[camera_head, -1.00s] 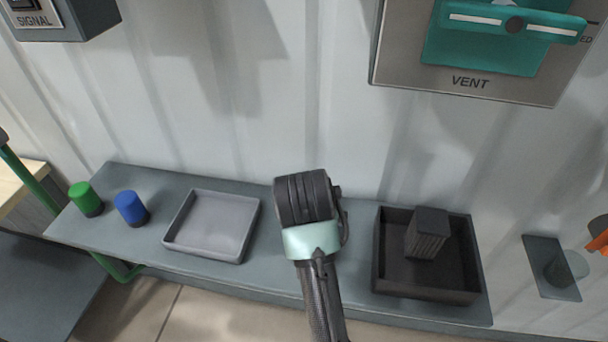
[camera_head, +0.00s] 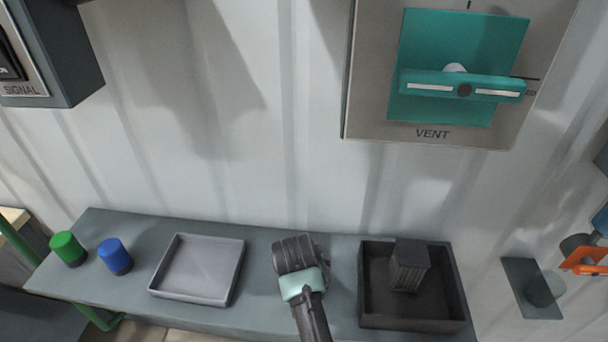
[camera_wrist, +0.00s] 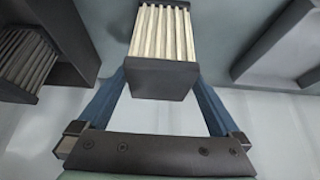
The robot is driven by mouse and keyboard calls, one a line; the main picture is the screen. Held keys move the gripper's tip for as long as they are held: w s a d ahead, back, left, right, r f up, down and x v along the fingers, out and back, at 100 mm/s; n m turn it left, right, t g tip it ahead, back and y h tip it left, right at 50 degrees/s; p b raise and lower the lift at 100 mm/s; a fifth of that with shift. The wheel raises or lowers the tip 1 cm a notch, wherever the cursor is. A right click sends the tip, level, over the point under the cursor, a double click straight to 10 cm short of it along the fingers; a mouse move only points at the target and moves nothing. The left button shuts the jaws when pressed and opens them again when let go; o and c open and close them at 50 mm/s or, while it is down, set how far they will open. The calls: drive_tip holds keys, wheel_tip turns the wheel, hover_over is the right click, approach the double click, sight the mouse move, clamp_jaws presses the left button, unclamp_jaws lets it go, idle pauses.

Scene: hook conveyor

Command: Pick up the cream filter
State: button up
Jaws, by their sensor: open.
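The cream filter (camera_wrist: 163,38) shows in the wrist view, with cream pleats and a dark end cap (camera_wrist: 162,79) towards me. My gripper (camera_wrist: 162,90) is open, with one blue finger on each side of the filter; I cannot tell whether either touches it. In the head view my gripper (camera_head: 298,255) is over the grey bench between the two trays, and it hides the cream filter and its own fingers.
A dark tray (camera_head: 412,324) on the right holds a dark grey filter (camera_head: 409,266). A light grey tray (camera_head: 198,268) on the left is empty. Green (camera_head: 67,249) and blue (camera_head: 114,256) cylinders stand at the bench's left end. A teal VENT handle (camera_head: 462,87) is on the wall above.

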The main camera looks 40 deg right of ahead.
drive_tip(key=shift+x, duration=1.55)
drive_tip(key=c, duration=1.2)
drive_tip(key=shift+r, duration=0.1)
